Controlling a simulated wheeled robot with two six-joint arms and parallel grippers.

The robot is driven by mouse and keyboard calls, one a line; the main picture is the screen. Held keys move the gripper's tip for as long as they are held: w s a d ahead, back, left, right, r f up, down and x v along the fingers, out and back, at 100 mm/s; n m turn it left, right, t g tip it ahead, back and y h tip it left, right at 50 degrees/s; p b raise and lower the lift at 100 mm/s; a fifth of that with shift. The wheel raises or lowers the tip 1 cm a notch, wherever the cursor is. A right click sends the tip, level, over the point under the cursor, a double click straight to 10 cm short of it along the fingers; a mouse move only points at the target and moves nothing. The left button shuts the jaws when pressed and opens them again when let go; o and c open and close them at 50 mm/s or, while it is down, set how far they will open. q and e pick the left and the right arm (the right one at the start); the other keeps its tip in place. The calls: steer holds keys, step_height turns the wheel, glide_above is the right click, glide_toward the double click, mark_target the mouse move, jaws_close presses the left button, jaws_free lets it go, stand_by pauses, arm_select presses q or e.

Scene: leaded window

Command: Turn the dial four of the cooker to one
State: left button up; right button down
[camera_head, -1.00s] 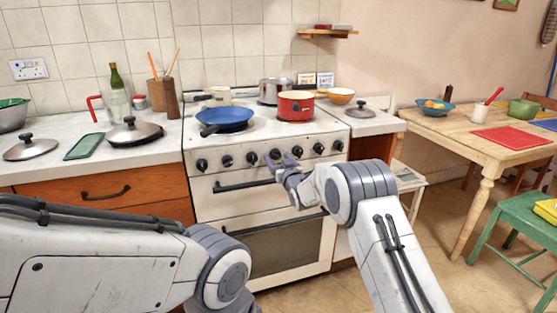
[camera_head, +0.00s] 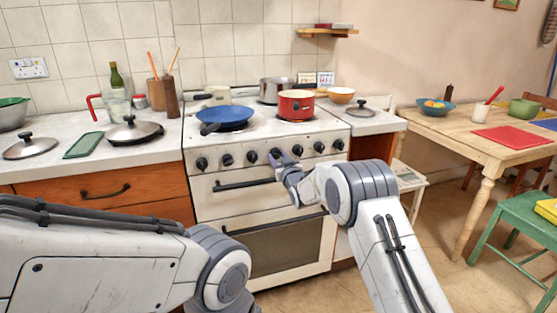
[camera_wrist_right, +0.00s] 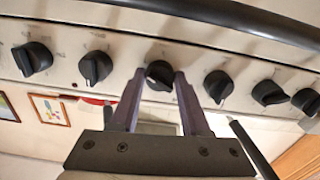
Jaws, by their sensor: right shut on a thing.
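The white cooker (camera_head: 205,205) stands ahead, with a row of black dials along its front panel. My right gripper (camera_head: 284,156) is at the middle dial, the fourth from the left, and partly covers it in the head view. In the right wrist view, which shows the panel upside down, dial four (camera_wrist_right: 158,74) sits between the two fingertips of my right gripper (camera_wrist_right: 158,78), which are shut on it. The dial's exact setting cannot be read. My left arm comes in from the left, low down; its gripper is out of view.
Neighbouring dials (camera_wrist_right: 218,86) and (camera_wrist_right: 95,67) stand close on both sides of the fingers. An oven handle (camera_head: 245,184) runs just below. A blue pan (camera_head: 225,117) and a red pot (camera_head: 296,105) stand on the hob. A wooden table (camera_head: 465,133) is at the right.

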steer(key=n+b, duration=0.3)
steer(key=n, duration=0.2)
steer(key=shift+f+b, duration=0.15)
steer(key=shift+b, duration=0.2)
steer(key=n+b, duration=0.2)
steer(key=n, duration=0.2)
steer(key=shift+d+b, duration=0.1)
steer(key=shift+b, duration=0.25)
steer(key=shift+n+b, duration=0.5)
steer(key=shift+n, duration=0.4)
steer(key=shift+c, duration=1.9)
jaws_free()
steer(key=shift+r, duration=0.2)
steer(key=shift+s, duration=0.1)
steer(key=v, duration=1)
steer(key=shift+s, duration=0.15)
